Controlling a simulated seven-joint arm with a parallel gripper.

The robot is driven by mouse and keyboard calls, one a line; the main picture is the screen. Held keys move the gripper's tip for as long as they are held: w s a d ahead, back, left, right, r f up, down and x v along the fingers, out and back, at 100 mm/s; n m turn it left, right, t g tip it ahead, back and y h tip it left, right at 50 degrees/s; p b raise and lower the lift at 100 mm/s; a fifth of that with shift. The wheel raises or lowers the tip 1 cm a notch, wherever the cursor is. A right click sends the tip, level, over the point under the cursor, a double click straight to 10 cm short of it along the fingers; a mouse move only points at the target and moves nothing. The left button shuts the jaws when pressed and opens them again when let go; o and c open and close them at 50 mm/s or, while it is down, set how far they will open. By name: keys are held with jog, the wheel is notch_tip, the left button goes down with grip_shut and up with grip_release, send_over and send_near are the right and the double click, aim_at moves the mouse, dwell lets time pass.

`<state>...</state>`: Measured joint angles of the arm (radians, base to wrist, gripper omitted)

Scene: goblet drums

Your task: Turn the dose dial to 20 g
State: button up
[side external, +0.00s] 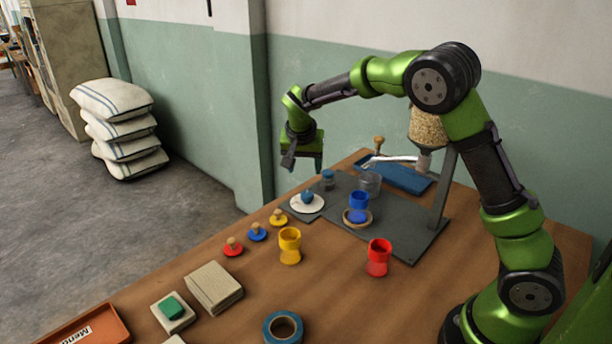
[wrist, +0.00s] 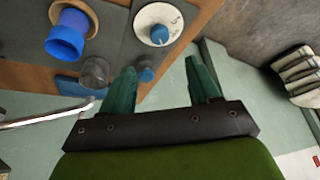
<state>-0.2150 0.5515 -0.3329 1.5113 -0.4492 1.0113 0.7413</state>
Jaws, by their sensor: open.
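The dose dial (side external: 295,207) is a white disc with a blue knob (side external: 307,197), near the left edge of the dark grey plate. In the wrist view the dial (wrist: 170,14) is at the top, with its knob (wrist: 159,35) and small marks on the face; the reading is too small to tell. My gripper (side external: 303,164) is open and empty, above the dial and apart from it. In the wrist view my gripper's fingers (wrist: 160,68) are spread below the knob, with a small blue-topped piece (wrist: 146,73) appearing between them, near the left finger.
A blue goblet drum (side external: 359,201) stands on the plate (side external: 400,236), with a clear cup (side external: 370,183) behind it. A grain hopper (side external: 428,130) hangs on a post. Yellow (side external: 290,246) and red (side external: 379,257) drums stand in front. Several knobbed pieces lie left of the yellow drum.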

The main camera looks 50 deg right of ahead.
aim_at(307, 194)
jog(key=x, duration=1.2)
jog(key=shift+a, duration=0.1)
jog(key=c, duration=1)
jog(key=shift+s, duration=0.1)
jog(key=n+y, duration=0.1)
jog(key=n, duration=0.1)
jog(key=n+t, duration=0.1)
jog(key=n, duration=0.2)
jog(key=shift+s+d+n+y, duration=0.1)
jog(key=shift+d+n+y, duration=0.1)
jog(key=shift+n+y, duration=0.15)
jog(key=shift+n+t+y, duration=0.4)
jog(key=shift+n+y, duration=0.45)
jog(key=shift+n, duration=1.2)
